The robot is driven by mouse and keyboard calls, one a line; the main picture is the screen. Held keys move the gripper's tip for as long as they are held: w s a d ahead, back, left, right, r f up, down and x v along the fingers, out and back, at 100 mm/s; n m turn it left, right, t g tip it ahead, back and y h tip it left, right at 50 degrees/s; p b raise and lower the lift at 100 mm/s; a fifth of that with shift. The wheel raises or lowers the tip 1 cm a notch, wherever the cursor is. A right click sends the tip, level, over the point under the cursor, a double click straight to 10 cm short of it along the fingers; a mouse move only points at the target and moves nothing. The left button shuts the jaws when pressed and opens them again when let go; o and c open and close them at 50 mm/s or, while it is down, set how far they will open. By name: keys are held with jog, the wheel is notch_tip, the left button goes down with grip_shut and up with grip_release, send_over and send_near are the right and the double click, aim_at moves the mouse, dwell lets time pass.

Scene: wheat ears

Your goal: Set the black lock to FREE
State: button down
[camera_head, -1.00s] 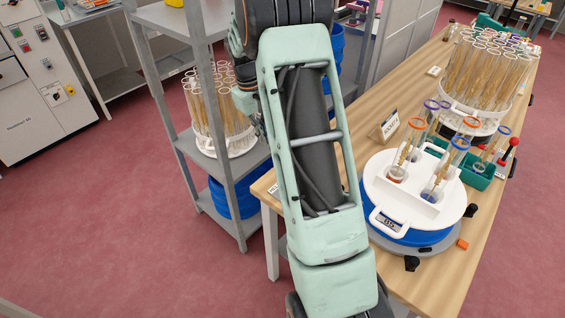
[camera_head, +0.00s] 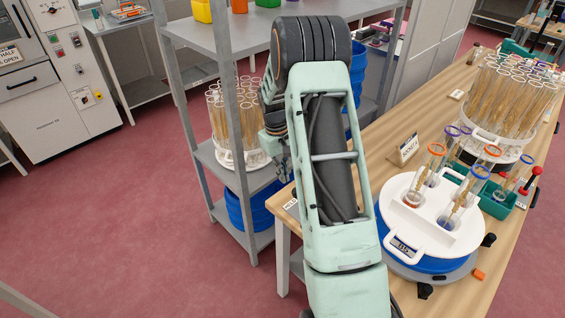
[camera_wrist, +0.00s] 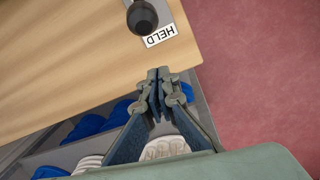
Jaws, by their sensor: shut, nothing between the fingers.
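The black lock (camera_wrist: 142,17) is a round dark knob on a grey plate at the top of the wrist view. A white label reading HELD (camera_wrist: 161,35) lies beside it near the table edge. My gripper (camera_wrist: 158,75) is shut and empty, its fingertips below the knob in the picture and apart from it. In the head view a small white label (camera_head: 291,205) sits at the table's near left corner. The lock is not clearly seen there, and my arm covers most of my gripper.
A white round holder with several tubes (camera_head: 400,205) stands on the wooden table (camera_head: 385,140). A large tube rack (camera_head: 500,130) stands behind it. A grey shelf unit (camera_head: 185,85) with tubes and blue tubs is left of the table. Red floor (camera_head: 120,220) is free at left.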

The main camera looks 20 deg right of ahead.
notch_tip(320, 180, down, 2)
jog(key=shift+s+d+f, duration=0.1)
jog(key=shift+s, duration=0.05)
jog(key=s, duration=0.1)
jog(key=s+r+p, duration=0.1)
jog(key=s, duration=0.1)
jog(key=shift+s+d+r, duration=0.2)
jog(key=shift+d+r, duration=0.05)
jog(key=shift+s+r, duration=0.1)
